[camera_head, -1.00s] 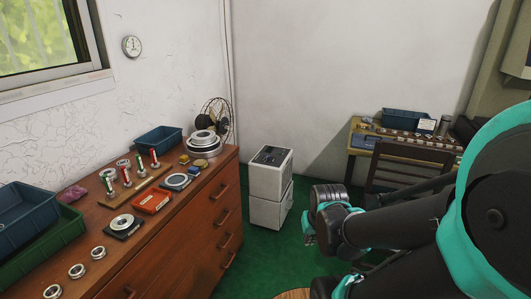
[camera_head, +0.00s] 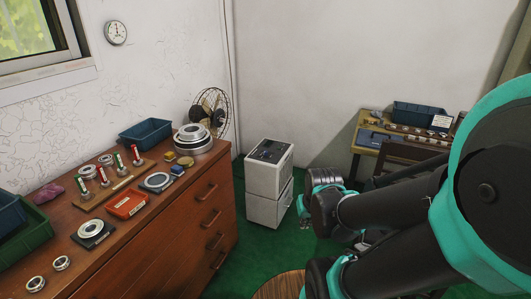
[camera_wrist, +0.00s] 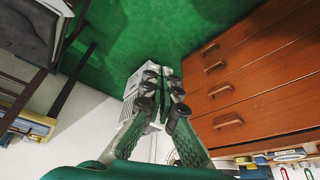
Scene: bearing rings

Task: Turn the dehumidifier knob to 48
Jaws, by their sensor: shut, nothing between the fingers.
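The dehumidifier (camera_head: 264,210) is a white upright box on the green floor, past the far end of the dresser. Its dark top panel (camera_head: 268,151) faces up; the knob and its number are too small to read. In the wrist view the dehumidifier (camera_wrist: 130,92) shows behind my fingers, partly hidden by them. My gripper (camera_wrist: 163,76) is shut and empty, with its fingertips together. In the head view my gripper (camera_head: 304,220) hangs low beside the dehumidifier's right side; a gap between them cannot be judged.
A wooden dresser (camera_head: 195,225) stands left, holding rings, pegs, a blue bin (camera_head: 146,132) and a fan (camera_head: 211,109). A desk (camera_head: 362,140) with a chair (camera_head: 405,153) stands at the back right. Green floor is open around the dehumidifier.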

